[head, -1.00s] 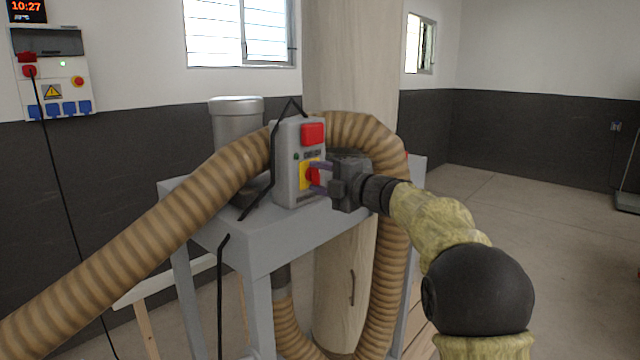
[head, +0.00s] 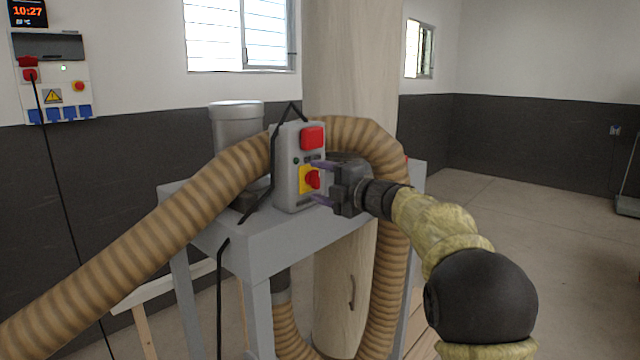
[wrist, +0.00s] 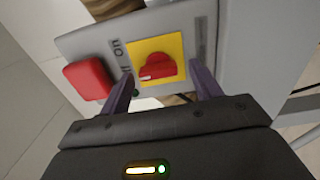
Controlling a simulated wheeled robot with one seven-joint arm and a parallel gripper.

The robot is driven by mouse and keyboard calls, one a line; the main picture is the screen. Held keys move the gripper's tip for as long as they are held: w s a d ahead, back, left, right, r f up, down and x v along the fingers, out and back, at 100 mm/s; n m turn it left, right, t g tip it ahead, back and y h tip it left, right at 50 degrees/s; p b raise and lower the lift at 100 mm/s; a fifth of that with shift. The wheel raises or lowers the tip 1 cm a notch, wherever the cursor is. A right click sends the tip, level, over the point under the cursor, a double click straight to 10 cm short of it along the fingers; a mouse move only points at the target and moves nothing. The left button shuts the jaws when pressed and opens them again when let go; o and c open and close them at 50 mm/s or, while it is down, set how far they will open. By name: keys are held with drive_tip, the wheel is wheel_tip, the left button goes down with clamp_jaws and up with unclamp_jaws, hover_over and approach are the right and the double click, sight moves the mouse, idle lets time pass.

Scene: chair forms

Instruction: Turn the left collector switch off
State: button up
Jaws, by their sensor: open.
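The collector switch is a red rotary knob (head: 313,179) on a yellow plate, set in a grey control box (head: 289,190) on a grey stand. In the wrist view the red knob (wrist: 158,66) sits on its yellow plate (wrist: 174,44), with a printed "on" beside it. My gripper (head: 322,183) is open, its two purple fingers pointing at the box on either side of the knob. In the wrist view the fingers (wrist: 162,90) show clear gaps to the knob. Whether the tips touch the box face, I cannot tell.
A larger red button (head: 312,138) is above the knob on the same box. A ribbed tan hose (head: 130,245) runs around the box and across the grey stand (head: 260,258). A black cable hangs at the box's side. A wall panel (head: 55,85) is at the far left.

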drive_tip(key=b+v, duration=0.4)
drive_tip(key=v, duration=1.3)
drive_tip(key=s+d+f+m+t+h+p, duration=0.1)
drive_tip(key=d+f+m+h+p, duration=0.25)
drive_tip(key=f+m+h, duration=0.5)
drive_tip(key=s+d+f+m+t+h+p, duration=0.15)
drive_tip(key=d+f+m+h, duration=0.35)
drive_tip(key=m, duration=0.7)
drive_tip(key=s+f+m+g+p, duration=0.1)
drive_tip(key=s+f+m+g, duration=0.3)
drive_tip(key=s+f, duration=0.4)
drive_tip(key=s+a+f+m+g+p, duration=0.1)
drive_tip(key=s+f+m+g, duration=0.3)
drive_tip(key=s, duration=1.2)
wheel_tip(320, 180, down, 5)
drive_tip(key=g+p, duration=0.1)
drive_tip(key=g, duration=0.2)
drive_tip(key=shift+a+f+h, duration=0.15)
drive_tip(key=shift+f+h, duration=0.05)
drive_tip(key=shift+h, duration=0.15)
